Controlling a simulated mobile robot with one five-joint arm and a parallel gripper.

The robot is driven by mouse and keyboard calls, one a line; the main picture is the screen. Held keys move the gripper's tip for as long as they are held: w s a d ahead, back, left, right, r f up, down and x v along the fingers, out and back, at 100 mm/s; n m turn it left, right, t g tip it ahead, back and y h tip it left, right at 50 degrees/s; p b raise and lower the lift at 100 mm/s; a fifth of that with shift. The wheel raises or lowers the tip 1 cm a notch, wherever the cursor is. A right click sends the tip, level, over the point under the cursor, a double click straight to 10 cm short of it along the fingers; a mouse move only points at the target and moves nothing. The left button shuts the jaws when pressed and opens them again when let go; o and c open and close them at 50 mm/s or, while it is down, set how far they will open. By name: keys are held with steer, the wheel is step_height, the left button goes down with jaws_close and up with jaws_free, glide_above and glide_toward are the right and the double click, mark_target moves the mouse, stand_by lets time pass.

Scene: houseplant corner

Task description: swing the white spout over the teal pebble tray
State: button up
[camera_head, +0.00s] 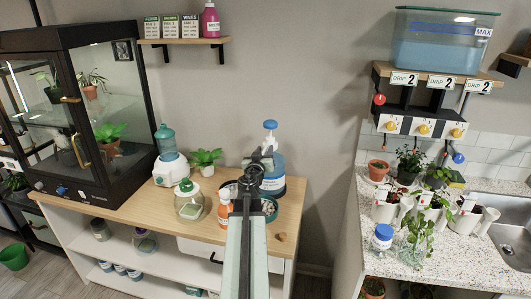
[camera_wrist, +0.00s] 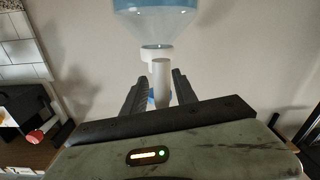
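The blue pump bottle (camera_head: 273,181) stands on the wooden counter with a blue pump head (camera_head: 270,125) on top. The wrist view is upside down. There the bottle (camera_wrist: 158,24) narrows to a white collar, and the white spout (camera_wrist: 161,75) points toward me. My gripper (camera_wrist: 162,84) is open, with one finger on each side of the spout and small gaps visible. In the head view my gripper (camera_head: 258,160) is in front of the bottle's upper part. A round pebble-filled tray (camera_head: 277,210) is beside my arm, partly hidden by it; its teal colour is hard to make out.
The glass cabinet (camera_head: 80,110) fills the left end. The counter's front right is mostly clear.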

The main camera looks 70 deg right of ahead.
steer(key=shift+s+d, duration=0.15)
steer(key=shift+s, duration=0.05)
steer(key=shift+r, duration=0.1)
